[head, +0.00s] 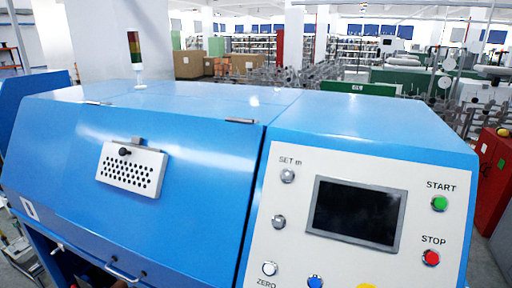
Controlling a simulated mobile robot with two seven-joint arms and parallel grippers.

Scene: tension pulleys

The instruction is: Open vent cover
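The vent cover (133,173) is a light grey plate with rows of dark round holes. It sits on the sloped blue front panel of the machine, left of centre in the head view. The cover appears to lie flat against the panel. Neither of my grippers is in view.
The blue machine (200,140) fills the foreground. At right, its control panel has a dark screen (355,212), a green START button (439,203) and a red STOP button (431,258). A signal light (135,50) stands on top. A handle (122,272) is low at left.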

